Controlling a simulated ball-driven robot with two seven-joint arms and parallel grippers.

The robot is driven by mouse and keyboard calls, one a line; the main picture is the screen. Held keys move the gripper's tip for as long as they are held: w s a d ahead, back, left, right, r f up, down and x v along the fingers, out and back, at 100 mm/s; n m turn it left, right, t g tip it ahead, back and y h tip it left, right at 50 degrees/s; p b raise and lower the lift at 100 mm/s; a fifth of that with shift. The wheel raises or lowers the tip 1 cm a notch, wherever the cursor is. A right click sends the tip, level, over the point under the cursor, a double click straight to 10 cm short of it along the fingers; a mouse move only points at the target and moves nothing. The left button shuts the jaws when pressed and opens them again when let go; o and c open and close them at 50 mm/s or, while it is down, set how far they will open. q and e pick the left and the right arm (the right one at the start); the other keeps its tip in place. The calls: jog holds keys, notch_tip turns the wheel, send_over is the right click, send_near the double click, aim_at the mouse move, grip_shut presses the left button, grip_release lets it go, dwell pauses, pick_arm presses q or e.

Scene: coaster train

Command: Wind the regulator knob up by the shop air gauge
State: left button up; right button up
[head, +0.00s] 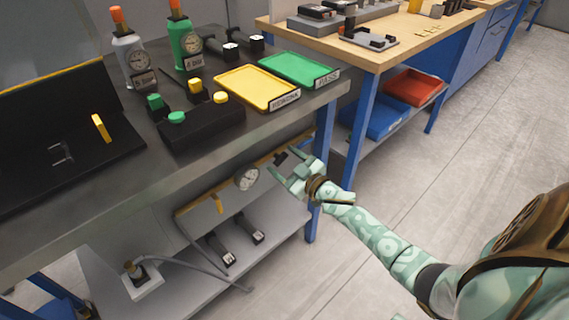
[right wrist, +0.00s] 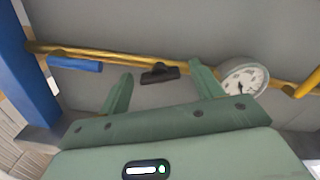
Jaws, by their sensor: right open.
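The shop air gauge (head: 247,178) is a round white dial on the yellow air pipe under the front edge of the grey bench. It also shows in the right wrist view (right wrist: 244,77), just right of the right finger. A black knob (head: 281,158), which looks like the regulator knob, sits on the pipe to the right of the gauge. In the right wrist view the knob (right wrist: 160,74) lies between the two fingertips, with gaps at both sides. My right gripper (head: 284,163) is open and empty in front of it. My left gripper is out of view.
A yellow lever (head: 217,203) hangs left of the gauge, and a blue bar (right wrist: 75,63) lies along the pipe near the blue bench leg (head: 324,150). The lower shelf (head: 270,230) holds black tools. The floor at right is clear.

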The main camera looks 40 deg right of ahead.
jog(key=shift+c, duration=0.9)
jog(key=c, duration=0.8)
jog(key=shift+r+m+p, duration=0.4)
jog(key=shift+m+p, duration=0.6)
jog(key=shift+p, duration=0.15)
jog(key=shift+m+p, duration=0.4)
jog(key=shift+m, duration=0.2)
jog(key=shift+f+m, duration=0.4)
jog(key=shift+m, duration=0.3)
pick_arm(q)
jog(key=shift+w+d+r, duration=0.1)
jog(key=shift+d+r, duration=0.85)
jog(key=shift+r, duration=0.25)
pick_arm(e)
jog(key=o, duration=1)
